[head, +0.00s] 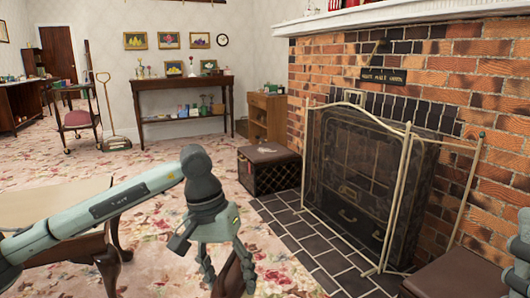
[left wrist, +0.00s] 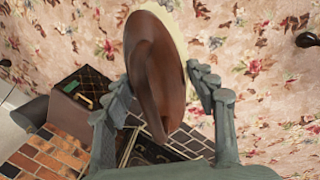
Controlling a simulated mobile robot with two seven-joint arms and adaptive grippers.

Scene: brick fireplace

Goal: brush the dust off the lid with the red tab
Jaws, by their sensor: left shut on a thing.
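My left gripper (head: 222,272) is shut on a brush (left wrist: 150,60) with a brown wooden back and pale bristles. In the head view the brush (head: 231,277) is partly hidden by the fingers and hangs over the floral carpet, apart from both boxes. A dark box with a brown lid (head: 270,153) stands left of the fireplace screen. A second brown lid (head: 458,272) is at the lower right, cut off by the frame. The left wrist view shows a box (left wrist: 88,80) with a green tab (left wrist: 71,87).
The folding fireplace screen (head: 408,190) stands on dark hearth tiles (head: 322,245) in front of the brick fireplace. A wooden table (head: 50,202) is at the lower left under my left arm. Open carpet lies between this table and the far box.

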